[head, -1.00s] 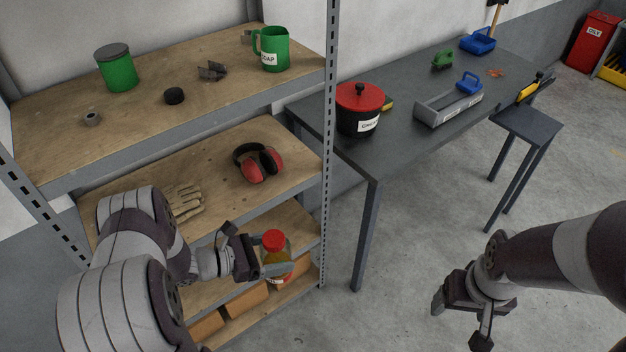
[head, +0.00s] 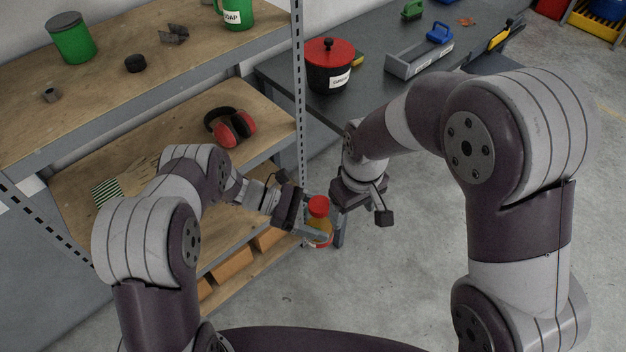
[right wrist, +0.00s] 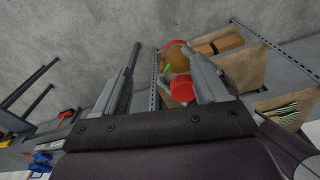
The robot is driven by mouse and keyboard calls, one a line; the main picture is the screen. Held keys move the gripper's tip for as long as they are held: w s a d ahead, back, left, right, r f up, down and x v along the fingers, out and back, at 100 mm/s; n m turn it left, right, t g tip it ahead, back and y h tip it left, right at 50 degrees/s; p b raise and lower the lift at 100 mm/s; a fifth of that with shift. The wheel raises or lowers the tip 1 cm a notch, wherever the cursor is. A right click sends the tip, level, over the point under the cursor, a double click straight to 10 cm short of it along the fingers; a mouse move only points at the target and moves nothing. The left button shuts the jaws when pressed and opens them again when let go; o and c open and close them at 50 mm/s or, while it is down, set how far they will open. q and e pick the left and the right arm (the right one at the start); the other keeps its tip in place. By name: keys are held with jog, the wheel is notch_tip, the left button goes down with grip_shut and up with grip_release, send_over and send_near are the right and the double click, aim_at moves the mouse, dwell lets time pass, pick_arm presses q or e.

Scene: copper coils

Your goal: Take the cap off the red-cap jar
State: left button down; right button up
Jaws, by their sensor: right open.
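The red-cap jar (head: 321,226) has a clear body with yellow-brown contents and a red cap (head: 318,206). It is upright in my left gripper (head: 313,228), whose fingers close around its body, in front of the shelf rack. The cap is on the jar. My right gripper (head: 362,212) is open and empty, just right of the jar. In the right wrist view the red cap (right wrist: 181,91) and the jar (right wrist: 176,62) show between the open fingers, nearer the right one. Part of my left gripper's grip is hidden by the jar.
The shelf rack (head: 298,95) stands close behind the jar, with red earmuffs (head: 231,126) on its middle shelf. A table (head: 376,48) with a black pot with a red lid (head: 329,66) stands behind my right arm. The floor in front is clear.

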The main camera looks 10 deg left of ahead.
aim_at(315, 208)
jog(key=w+a+n, duration=0.1)
jog(key=a, duration=0.1)
jog(key=w+a+n, duration=0.1)
jog(key=a, duration=0.2)
jog(key=w+a+r+n, duration=0.1)
jog(key=a+n, duration=0.1)
jog(key=shift+w+a, duration=0.25)
jog(key=shift+a, duration=0.15)
jog(key=shift+w+a+r+n, duration=0.25)
jog(key=shift+w+r+n, duration=0.1)
jog(key=shift+r+n, duration=0.15)
jog(key=shift+w+a+r+n, duration=0.25)
jog(key=shift+w+r+n, duration=0.05)
jog(key=shift+r+n, duration=0.15)
jog(key=shift+s+d+r+n+g, duration=0.15)
jog(key=shift+s+d+n+g, duration=0.1)
jog(key=shift+n+g, duration=0.1)
notch_tip(315, 208, down, 8)
jog(key=shift+d+r, duration=0.1)
jog(key=shift+d, duration=0.05)
jog(key=shift+s, duration=0.1)
jog(key=c, duration=1.1)
jog(key=n, duration=0.4)
jog(key=shift+s+n, duration=0.25)
jog(key=shift+n, duration=0.15)
jog(key=n, duration=0.4)
jog(key=shift+s+d, duration=0.1)
jog(key=shift+s, duration=0.1)
jog(key=shift+r, duration=0.1)
